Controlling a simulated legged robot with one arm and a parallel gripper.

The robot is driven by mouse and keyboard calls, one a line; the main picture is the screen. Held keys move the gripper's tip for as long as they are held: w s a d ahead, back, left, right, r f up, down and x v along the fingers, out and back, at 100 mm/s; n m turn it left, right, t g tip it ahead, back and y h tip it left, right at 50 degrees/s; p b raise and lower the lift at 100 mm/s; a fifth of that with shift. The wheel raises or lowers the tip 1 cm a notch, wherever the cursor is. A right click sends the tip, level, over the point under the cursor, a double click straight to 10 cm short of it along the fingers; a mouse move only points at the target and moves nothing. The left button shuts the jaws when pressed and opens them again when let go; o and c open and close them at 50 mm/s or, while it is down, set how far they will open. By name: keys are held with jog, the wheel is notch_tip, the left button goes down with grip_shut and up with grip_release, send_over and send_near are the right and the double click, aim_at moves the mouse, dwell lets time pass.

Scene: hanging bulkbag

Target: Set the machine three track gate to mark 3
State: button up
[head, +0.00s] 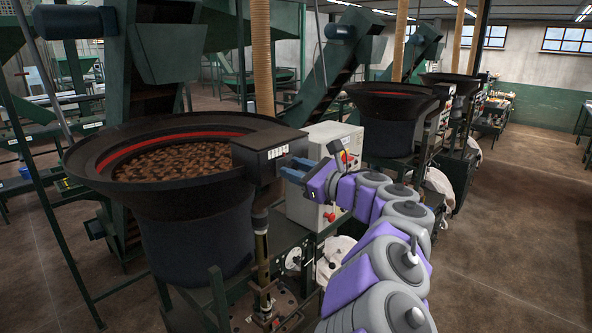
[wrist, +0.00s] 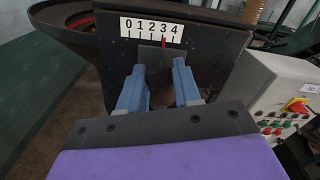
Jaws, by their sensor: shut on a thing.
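The machine's dark box (head: 270,150) sits at the right rim of the near bowl. It bears a white scale (wrist: 150,28) numbered 0 to 4, also visible in the head view (head: 278,152). In the wrist view a red pointer (wrist: 164,43) stands under the 3. Below it is the gate's dark grip piece (wrist: 154,56). My gripper (wrist: 158,70) has its blue fingers on either side of this piece and is shut on it. In the head view my gripper (head: 296,170) is at the box face, and the grip piece is hard to make out there.
The near bowl (head: 130,205) holds many brown pieces. A pale control box with buttons and a red-yellow switch (wrist: 290,95) stands close on the right. More bowls (head: 390,125) stand behind. The floor at the right (head: 510,220) is open.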

grip_shut()
jog(key=shift+f+b, duration=0.1)
jog(key=shift+b, duration=0.9)
jog(key=shift+s+a+b, duration=0.1)
jog(key=shift+s+b, duration=0.05)
jog(key=shift+b, duration=0.15)
jog(key=o, duration=0.9)
grip_release()
jog(key=shift+o, duration=0.2)
jog(key=b+v, duration=0.2)
jog(key=v, duration=1.5)
jog(key=shift+b, duration=0.3)
